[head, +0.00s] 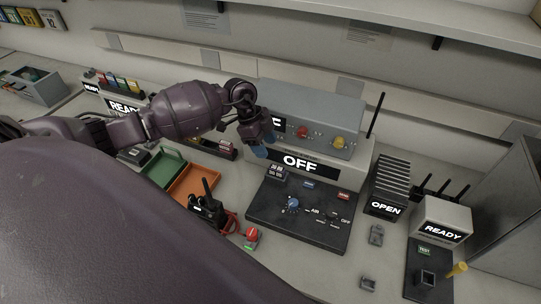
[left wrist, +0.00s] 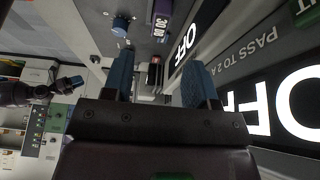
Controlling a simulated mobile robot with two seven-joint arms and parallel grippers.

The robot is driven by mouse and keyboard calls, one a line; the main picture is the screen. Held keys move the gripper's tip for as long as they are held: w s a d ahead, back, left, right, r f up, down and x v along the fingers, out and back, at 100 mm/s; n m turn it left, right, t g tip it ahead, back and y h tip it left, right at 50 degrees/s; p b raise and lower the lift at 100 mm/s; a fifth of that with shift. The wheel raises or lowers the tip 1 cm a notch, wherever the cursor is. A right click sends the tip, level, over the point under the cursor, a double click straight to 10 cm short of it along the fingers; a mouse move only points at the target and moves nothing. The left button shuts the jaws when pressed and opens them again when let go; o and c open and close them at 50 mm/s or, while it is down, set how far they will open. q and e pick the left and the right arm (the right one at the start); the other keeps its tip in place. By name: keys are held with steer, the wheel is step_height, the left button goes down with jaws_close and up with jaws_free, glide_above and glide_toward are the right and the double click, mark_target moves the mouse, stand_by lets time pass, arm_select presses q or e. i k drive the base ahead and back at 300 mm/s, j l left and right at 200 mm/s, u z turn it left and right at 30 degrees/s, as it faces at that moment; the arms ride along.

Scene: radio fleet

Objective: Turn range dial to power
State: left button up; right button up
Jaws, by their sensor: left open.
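A dark control panel (head: 318,228) lies in front of a grey radio unit (head: 315,110) whose sign reads OFF. A blue dial (head: 292,204) sits on the panel's left part, beside small white markings; it also shows in the left wrist view (left wrist: 120,26). Which marking it points to is too small to tell. My left gripper (head: 262,148) hangs in front of the unit, behind and left of the dial and apart from it. In the left wrist view its blue fingers (left wrist: 161,80) are spread with nothing between them. A dark part with a blue tip, apparently my right gripper (left wrist: 72,82), shows at the left.
A small display (head: 277,172) stands just behind the dial. A handheld radio (head: 207,205) and a red knob (head: 252,234) stand left of the panel. Green (head: 160,167) and orange (head: 194,184) trays lie further left. A READY box (head: 443,222) stands at right.

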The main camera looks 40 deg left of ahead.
mark_target(330, 214)
steer(key=k+l, duration=0.15)
steer(key=l, duration=0.15)
steer(key=k+l, duration=0.1)
steer(key=l, duration=0.25)
steer(key=k+l, duration=0.15)
steer(key=l, duration=0.15)
steer(key=k+l, duration=0.1)
steer(key=l, duration=0.25)
